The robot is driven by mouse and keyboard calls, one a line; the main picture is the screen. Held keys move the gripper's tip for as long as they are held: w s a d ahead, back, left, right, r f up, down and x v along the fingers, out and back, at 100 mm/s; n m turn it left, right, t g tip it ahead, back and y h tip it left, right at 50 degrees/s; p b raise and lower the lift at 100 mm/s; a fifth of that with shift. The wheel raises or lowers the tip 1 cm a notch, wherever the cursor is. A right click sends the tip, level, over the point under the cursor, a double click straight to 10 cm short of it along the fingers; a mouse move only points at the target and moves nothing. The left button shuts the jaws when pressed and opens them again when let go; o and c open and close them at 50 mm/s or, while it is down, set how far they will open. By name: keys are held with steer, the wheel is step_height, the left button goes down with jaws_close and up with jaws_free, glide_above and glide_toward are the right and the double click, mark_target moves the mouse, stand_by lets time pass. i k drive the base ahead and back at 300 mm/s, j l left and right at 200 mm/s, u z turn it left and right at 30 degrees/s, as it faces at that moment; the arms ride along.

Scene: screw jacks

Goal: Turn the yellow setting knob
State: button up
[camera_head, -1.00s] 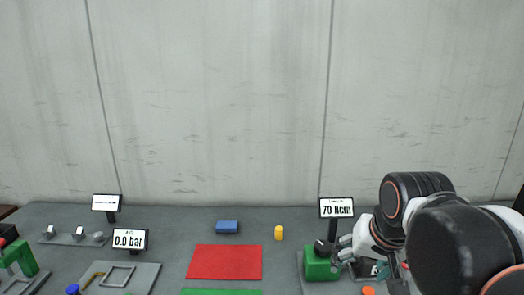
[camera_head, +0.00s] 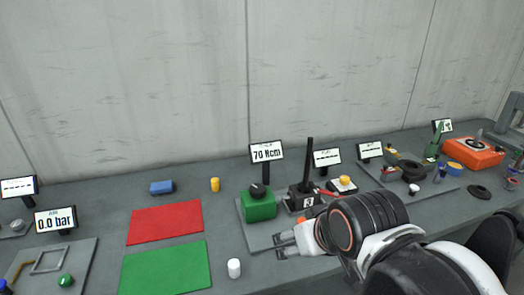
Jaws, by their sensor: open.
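A yellow knob (camera_head: 345,180) sits on a small pale and dark base, right of the black lever post (camera_head: 308,160) and just behind my arm. I cannot tell its setting. A loose-looking yellow cylinder (camera_head: 215,184) stands on the table at the back, left of the green box. My gripper (camera_head: 281,247) is open and points left, with its fingers in front and to the right of the green box (camera_head: 260,206) with a black knob. It appears empty and is apart from both yellow things. My arm hides part of the table below the yellow knob.
A display (camera_head: 266,152) reading 70 Ncm stands behind the green box. A blue block (camera_head: 162,187), a red mat (camera_head: 165,222), a green mat (camera_head: 166,270) and a white cylinder (camera_head: 234,268) lie to the left. An orange device (camera_head: 472,152) and several small items are at right.

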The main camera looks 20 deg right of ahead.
mark_target(345, 179)
steer(key=i+l+z, duration=0.55)
steer(key=z, duration=0.2)
